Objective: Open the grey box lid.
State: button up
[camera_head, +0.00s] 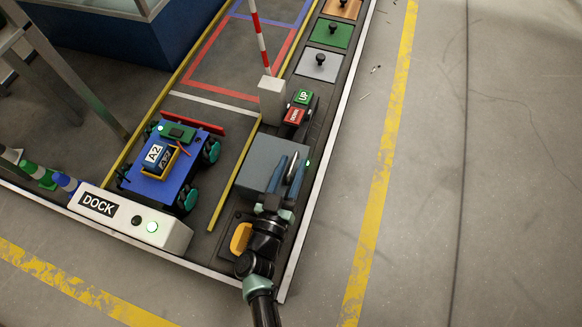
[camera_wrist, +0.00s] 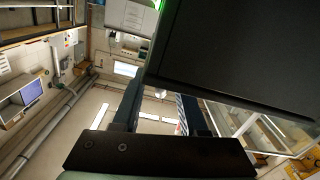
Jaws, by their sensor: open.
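The grey box (camera_head: 262,155) stands on the dark bench strip, with a small green light at its right side. Its flat grey faces show no clear gap, so I cannot tell whether the lid is raised. My gripper (camera_head: 292,160) is open, with its two fingers apart in front of the box and covering part of it. I see nothing between the fingers. In the wrist view my gripper (camera_wrist: 162,98) points upward, and a large dark panel (camera_wrist: 245,50), seemingly part of the box, hangs close at the upper right. Contact cannot be told.
A yellow handle (camera_head: 241,237) is left of my wrist. UP and DOWN buttons (camera_head: 299,105) and a barrier post (camera_head: 272,100) stand beyond the box. A blue cart (camera_head: 150,186) and white DOCK block (camera_head: 130,218) are left. Floor at right is clear.

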grip_shut()
jog(key=shift+s+d, duration=0.1)
dwell(1.2)
